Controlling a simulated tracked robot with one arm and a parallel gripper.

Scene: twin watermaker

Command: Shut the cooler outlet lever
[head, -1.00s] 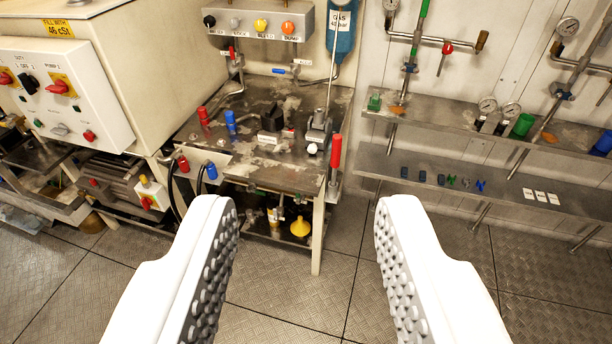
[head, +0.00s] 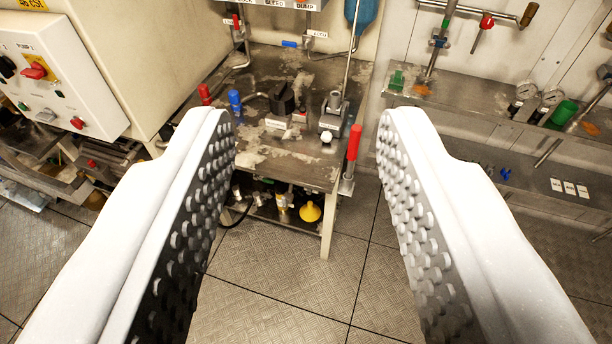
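My gripper (head: 306,130) is open and empty, its two white fingers with grey studded pads reaching up from the bottom of the head view. No readable label picks out the cooler outlet lever, so I cannot tell which handle it is. A small blue lever (head: 290,44) and a small red lever (head: 236,22) sit on pipes behind the steel bench. A red-handled valve (head: 487,20) is on the wall pipe at upper right. My fingers appear in front of the bench and touch none of these.
The steel bench (head: 285,62) carries red and blue capped fittings, a black block and a hand pump with a tall red handle (head: 354,142). A control cabinet (head: 58,75) is at left. Shelves with gauges (head: 526,90) are at right. The plated floor (head: 290,290) in front is clear.

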